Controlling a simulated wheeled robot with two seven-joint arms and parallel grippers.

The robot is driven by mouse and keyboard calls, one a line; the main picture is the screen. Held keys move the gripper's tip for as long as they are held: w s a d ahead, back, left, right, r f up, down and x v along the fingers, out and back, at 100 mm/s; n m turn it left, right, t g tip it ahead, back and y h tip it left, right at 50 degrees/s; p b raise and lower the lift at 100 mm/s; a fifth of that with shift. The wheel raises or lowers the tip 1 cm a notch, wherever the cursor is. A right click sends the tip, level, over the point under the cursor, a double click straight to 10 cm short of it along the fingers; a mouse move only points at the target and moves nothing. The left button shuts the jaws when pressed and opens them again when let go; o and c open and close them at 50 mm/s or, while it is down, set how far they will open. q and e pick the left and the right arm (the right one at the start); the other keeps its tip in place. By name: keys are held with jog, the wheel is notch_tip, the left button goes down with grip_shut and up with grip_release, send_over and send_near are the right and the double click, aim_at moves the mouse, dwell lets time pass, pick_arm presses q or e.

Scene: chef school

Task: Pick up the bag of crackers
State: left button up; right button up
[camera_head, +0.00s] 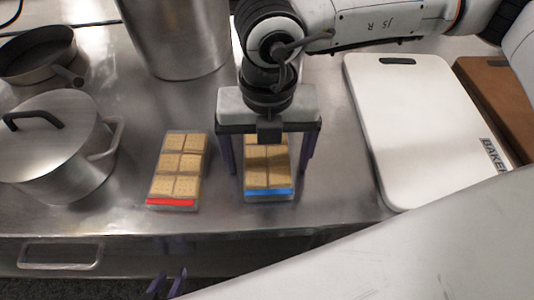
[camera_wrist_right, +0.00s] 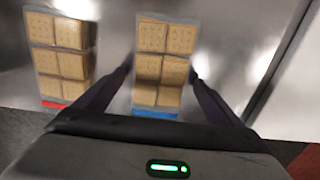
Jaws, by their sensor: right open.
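Two clear bags of square crackers lie flat on the steel counter. One bag has a red strip (camera_head: 178,172), and it also shows in the wrist view (camera_wrist_right: 62,60). The other bag has a blue strip (camera_head: 267,181), and it also shows in the wrist view (camera_wrist_right: 160,65). My right gripper (camera_head: 266,170) is open and points down over the blue-strip bag, one finger on either side of it. Its palm hides the bag's far end in the head view. I cannot tell whether the fingers touch the bag. My left gripper (camera_head: 167,283) shows only its purple fingertips below the counter's front edge.
A lidded pot (camera_head: 60,150) and a dark pan (camera_head: 38,57) stand on the left. A tall steel pot (camera_head: 178,35) stands behind the bags. A white cutting board (camera_head: 425,130) lies to the right, beside a brown board (camera_head: 500,90). The counter between the bags is clear.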

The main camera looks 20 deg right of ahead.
jog(key=shift+c, duration=0.3)
jog(key=c, duration=1.1)
jog(key=shift+r, duration=0.1)
